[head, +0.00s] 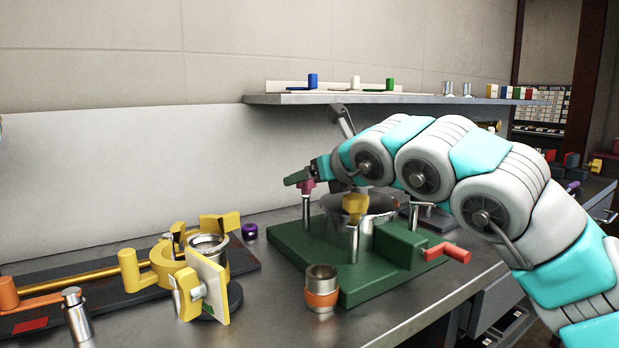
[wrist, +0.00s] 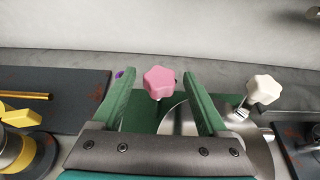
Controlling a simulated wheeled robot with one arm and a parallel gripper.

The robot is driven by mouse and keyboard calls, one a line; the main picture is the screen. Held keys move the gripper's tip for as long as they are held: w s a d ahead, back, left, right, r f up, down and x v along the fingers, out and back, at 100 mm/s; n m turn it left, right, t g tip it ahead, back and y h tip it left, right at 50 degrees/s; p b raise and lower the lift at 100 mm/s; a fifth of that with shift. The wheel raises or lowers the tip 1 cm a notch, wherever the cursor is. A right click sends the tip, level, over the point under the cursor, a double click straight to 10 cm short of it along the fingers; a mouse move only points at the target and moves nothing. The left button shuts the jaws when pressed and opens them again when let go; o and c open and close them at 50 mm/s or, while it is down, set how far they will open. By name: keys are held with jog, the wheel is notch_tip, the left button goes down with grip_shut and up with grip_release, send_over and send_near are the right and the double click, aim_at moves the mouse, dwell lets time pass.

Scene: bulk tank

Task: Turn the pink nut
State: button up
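The pink nut (wrist: 159,83) is a star-shaped knob. In the wrist view it shows between the two green fingers of my gripper (wrist: 157,77), with a gap on each side. In the head view the nut (head: 308,187) sits on top of an upright metal post at the back left of the green base (head: 290,243). My gripper (head: 299,178) is at the nut's height there, and its fingers hide part of the nut. The gripper is open and empty. I cannot tell exactly how deep the nut lies between the fingers.
A white star knob (wrist: 264,89) stands right of my gripper. A red-handled crank (head: 447,252) sticks out right. A shelf (head: 350,99) runs above along the wall.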

jog(key=v, duration=0.7)
jog(key=shift+s+d+r, duration=0.2)
jog(key=shift+s, duration=0.15)
